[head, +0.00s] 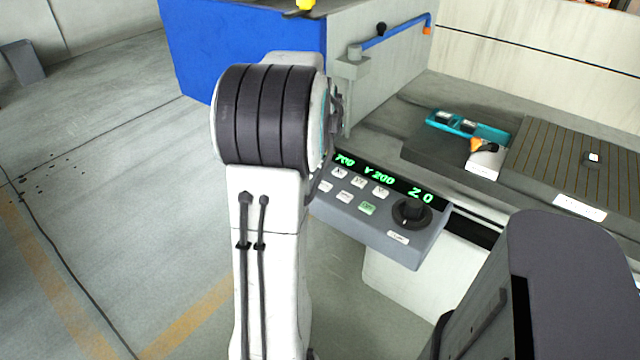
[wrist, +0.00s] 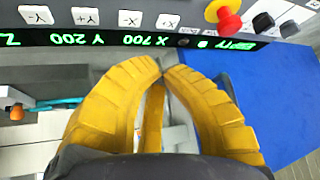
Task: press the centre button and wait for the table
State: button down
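The control panel (head: 400,245) shows in the head view, with two rows of small keys, one of them a lit green button (head: 367,209). The green button's lettering is too small to read, so I cannot tell whether it is the centre button. The machine table (head: 560,160) is at the right, dark and slatted. My gripper (wrist: 165,69) has its yellow fingers together at the tips, with nothing seen held. In the wrist view it is apart in the picture from the inverted panel's X and Y keys (wrist: 130,18). My gripper is hidden in the head view.
The display (head: 385,180) reads Y 200 and Z 0; the wrist view shows X 700 and EMPTY. A black knob (head: 412,212) stands on the panel. A red stop button (wrist: 229,23) is beside the keys. A teal fixture (head: 450,122) sits near the table. A blue cabinet (head: 240,45) stands behind.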

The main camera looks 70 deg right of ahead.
jog(key=shift+f, duration=0.15)
dwell(0.3)
jog(key=b, duration=0.4)
send_over(323, 182)
jog(key=shift+d+f, duration=0.1)
jog(key=shift+f, duration=3.4)
jog(key=shift+f+b, duration=0.8)
jog(key=shift+b, duration=0.25)
